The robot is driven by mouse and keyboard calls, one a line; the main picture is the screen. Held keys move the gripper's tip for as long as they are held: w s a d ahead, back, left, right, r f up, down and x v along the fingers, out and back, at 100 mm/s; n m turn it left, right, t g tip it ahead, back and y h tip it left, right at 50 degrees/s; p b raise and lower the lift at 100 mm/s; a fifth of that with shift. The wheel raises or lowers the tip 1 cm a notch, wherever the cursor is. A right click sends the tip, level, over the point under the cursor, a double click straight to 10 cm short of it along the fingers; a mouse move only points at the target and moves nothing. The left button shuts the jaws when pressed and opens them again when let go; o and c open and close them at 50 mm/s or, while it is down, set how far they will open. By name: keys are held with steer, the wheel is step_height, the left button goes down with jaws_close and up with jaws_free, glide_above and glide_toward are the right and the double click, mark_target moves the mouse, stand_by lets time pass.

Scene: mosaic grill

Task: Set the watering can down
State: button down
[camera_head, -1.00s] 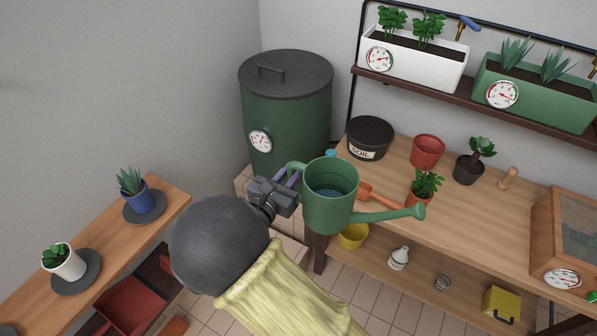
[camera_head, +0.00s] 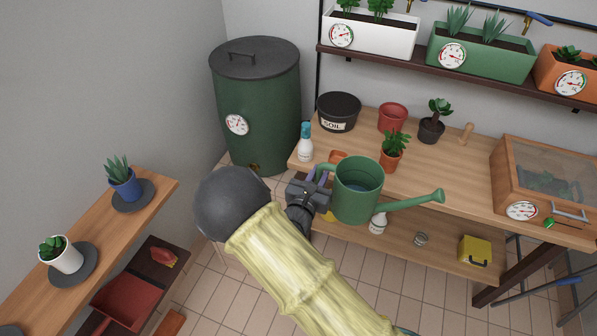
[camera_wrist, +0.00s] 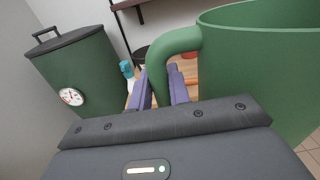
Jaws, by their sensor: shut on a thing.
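The green watering can (camera_head: 352,199) is held upright in the head view, with water in it and its spout pointing right. My gripper (camera_head: 322,178) is shut on its handle, at the can's left side. In the wrist view the handle (camera_wrist: 175,45) runs between the purple fingers of my gripper (camera_wrist: 164,88), and the can's body (camera_wrist: 265,75) fills the right side. The can overlaps the front edge of the wooden workbench (camera_head: 460,185) in the head view; it appears held up, and I see no contact with the bench top.
On the bench stand a white bottle with a blue cap (camera_head: 305,143), a soil pot (camera_head: 339,111), a potted plant (camera_head: 393,150), a red pot (camera_head: 392,117) and a wooden glazed box (camera_head: 545,185). A green barrel (camera_head: 262,115) stands left of the bench. The bench's middle front is clear.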

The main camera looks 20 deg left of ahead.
steer(key=w+d+f, duration=0.1)
steer(key=d+f, duration=0.1)
steer(key=d, duration=0.3)
steer(key=w+d+f, duration=0.1)
steer(key=d+f, duration=0.1)
steer(key=d, duration=0.2)
steer(key=w+d+f, duration=0.1)
steer(key=d+f, duration=0.2)
steer(key=d, duration=0.2)
steer(key=shift+d+f+b, duration=0.1)
steer(key=shift+d+b, duration=0.25)
steer(key=shift+b, duration=0.05)
steer(key=s+d+f, duration=0.1)
steer(key=d+f, duration=0.2)
steer(key=d, duration=0.4)
steer(key=s+d+f+y, duration=0.1)
steer(key=d+f, duration=0.3)
steer(key=d, duration=0.3)
steer(key=shift+s+d+n+b, duration=0.2)
steer(key=shift+n+b, duration=0.1)
steer(key=shift+n, duration=0.1)
steer(key=shift+w+d+f, duration=0.1)
steer(key=shift+f, duration=0.05)
